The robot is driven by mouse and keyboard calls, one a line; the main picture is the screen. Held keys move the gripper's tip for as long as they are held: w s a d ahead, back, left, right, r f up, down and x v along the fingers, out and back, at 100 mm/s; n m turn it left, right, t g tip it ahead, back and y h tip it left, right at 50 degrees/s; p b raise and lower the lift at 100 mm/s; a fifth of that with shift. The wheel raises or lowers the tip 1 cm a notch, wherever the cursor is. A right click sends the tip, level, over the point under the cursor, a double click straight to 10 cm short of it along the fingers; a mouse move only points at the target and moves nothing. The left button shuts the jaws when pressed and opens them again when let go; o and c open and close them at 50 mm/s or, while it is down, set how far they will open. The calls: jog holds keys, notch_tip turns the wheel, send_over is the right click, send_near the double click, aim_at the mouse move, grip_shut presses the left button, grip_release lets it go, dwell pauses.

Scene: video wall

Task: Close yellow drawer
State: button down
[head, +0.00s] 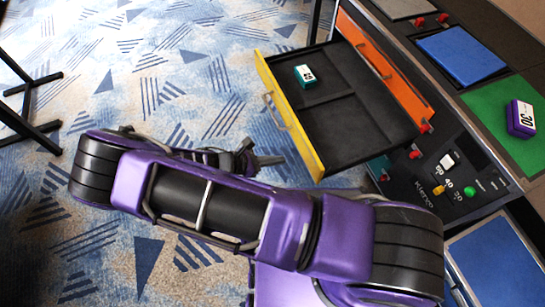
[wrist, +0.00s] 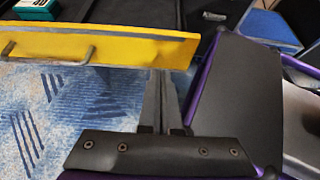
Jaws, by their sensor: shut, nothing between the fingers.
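The yellow drawer (head: 289,115) is pulled out of the cabinet, its black inside showing, with a metal handle on its front. In the wrist view its yellow front (wrist: 110,42) runs across the top left, with the handle near the left. A teal block with a white label (head: 304,75) lies in the drawer. My gripper (head: 281,160) is shut and empty, on the outer side of the drawer front, near its lower end. In the wrist view my fingers (wrist: 160,80) point at the right end of the yellow front; I cannot tell whether they touch it.
The cabinet top holds a blue panel (head: 461,53), a green panel (head: 500,118), a purple block (head: 520,118) and coloured buttons (head: 454,186). Black stand legs (head: 30,105) are at left. Patterned carpet between is clear.

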aim_at(310, 154)
jog(key=x, duration=0.3)
jog(key=r+x, duration=0.1)
jog(key=x, duration=0.2)
jog(key=d+x, duration=0.1)
jog(key=x, duration=0.2)
jog(key=shift+w+r+b, duration=0.25)
jog(key=shift+r+b, duration=0.05)
jog(key=shift+r, duration=0.1)
jog(key=shift+d, duration=0.1)
